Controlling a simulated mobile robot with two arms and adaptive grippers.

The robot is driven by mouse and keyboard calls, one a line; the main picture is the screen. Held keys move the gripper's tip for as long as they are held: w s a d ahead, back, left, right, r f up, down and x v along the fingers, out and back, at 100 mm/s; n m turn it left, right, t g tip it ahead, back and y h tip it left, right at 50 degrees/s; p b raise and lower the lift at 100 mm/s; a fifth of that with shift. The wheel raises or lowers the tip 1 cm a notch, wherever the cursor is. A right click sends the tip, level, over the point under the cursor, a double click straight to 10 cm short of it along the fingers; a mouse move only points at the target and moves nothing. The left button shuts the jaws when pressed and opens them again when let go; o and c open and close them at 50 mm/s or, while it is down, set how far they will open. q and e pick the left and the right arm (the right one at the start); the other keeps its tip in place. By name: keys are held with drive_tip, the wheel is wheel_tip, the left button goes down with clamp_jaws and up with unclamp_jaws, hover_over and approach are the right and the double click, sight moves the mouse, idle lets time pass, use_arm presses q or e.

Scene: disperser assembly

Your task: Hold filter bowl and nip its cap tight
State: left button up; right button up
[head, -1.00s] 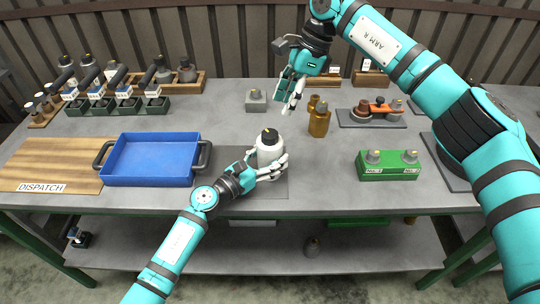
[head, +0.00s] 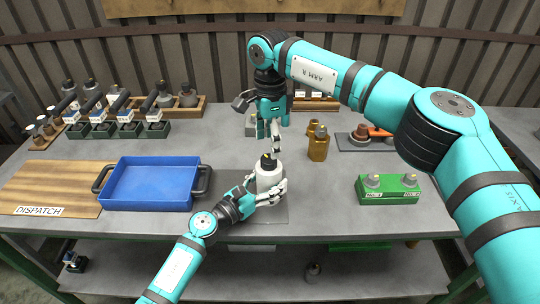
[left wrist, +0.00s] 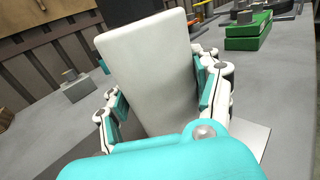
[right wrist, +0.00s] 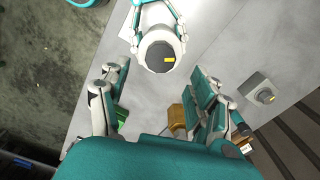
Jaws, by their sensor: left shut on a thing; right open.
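The filter bowl (head: 267,181) is a pale, upright cylinder with a dark cap (head: 267,163) on top, on the grey mat near the bench's front. My left gripper (head: 268,190) is shut around the bowl's side. The left wrist view shows the white bowl (left wrist: 150,75) between its fingers (left wrist: 163,98). My right gripper (head: 270,139) points down just above the cap, open and empty. In the right wrist view the dark round cap (right wrist: 160,56) with a yellow mark lies ahead of the open fingers (right wrist: 162,76); I see no contact.
A blue tray (head: 150,207) and a wooden dispatch board (head: 50,176) are on the left. A brass fitting (head: 318,146) and a green block (head: 387,194) with grey-topped parts stand on the right. Racks of parts line the back left.

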sight(270, 158)
wheel_tip(270, 158, down, 5)
drive_tip(key=shift+f, duration=0.15)
use_arm(q)
drive_tip(key=shift+d, duration=0.1)
use_arm(e)
drive_tip(key=c, duration=1.2)
drive_tip(key=shift+o, duration=0.2)
drive_tip(key=m, duration=0.6)
use_arm(q)
drive_tip(key=shift+s+d, duration=0.1)
use_arm(e)
drive_tip(key=m, duration=0.7)
drive_tip(key=shift+w, duration=0.1)
